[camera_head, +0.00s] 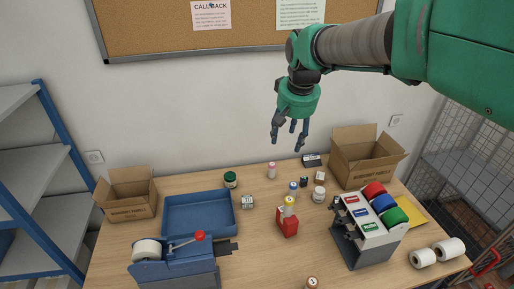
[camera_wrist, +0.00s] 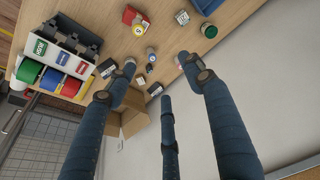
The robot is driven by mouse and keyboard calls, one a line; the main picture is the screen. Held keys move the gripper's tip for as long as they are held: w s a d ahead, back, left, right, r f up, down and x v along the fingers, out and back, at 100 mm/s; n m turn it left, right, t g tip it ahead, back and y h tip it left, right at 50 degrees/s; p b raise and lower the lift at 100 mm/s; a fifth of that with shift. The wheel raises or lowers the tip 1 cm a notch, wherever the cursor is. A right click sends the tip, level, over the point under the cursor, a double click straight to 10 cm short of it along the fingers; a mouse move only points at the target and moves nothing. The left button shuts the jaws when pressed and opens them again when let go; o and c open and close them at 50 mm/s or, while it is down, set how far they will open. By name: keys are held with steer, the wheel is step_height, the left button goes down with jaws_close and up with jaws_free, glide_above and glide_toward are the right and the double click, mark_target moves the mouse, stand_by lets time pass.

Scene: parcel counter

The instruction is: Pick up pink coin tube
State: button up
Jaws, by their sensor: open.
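The pink coin tube (camera_head: 272,171) stands upright on the wooden counter towards the back, a little right of the green-lidded jar. In the wrist view a small pinkish piece, probably this tube (camera_wrist: 180,61), shows beside a fingertip and is partly hidden. My gripper (camera_head: 287,142) is open and empty, its fingers pointing down in the air above the back of the counter, slightly right of the tube and apart from it. The wrist view shows its spread fingers (camera_wrist: 158,76) with nothing between them.
Near the tube are a green-lidded jar (camera_head: 230,180), a blue-capped tube (camera_head: 293,187), a yellow-topped tube (camera_head: 289,202) at a red box (camera_head: 287,226), and a white jar (camera_head: 319,194). A blue tray (camera_head: 165,221) lies left; an open carton (camera_head: 364,160) stands right.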

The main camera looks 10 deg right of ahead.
steer(key=w+d+f+p, duration=0.1)
steer(key=w+f, duration=0.2)
steer(key=w, duration=0.7)
steer(key=m+g+p, duration=0.1)
steer(key=g+p, duration=0.2)
steer(key=p, duration=0.2)
glide_above(273, 164)
step_height(273, 164, down, 26)
steer(key=shift+w+f, duration=0.1)
steer(key=shift+f, duration=0.1)
step_height(273, 164, down, 8)
steer(key=shift+f, duration=0.2)
steer(key=shift+f, duration=0.15)
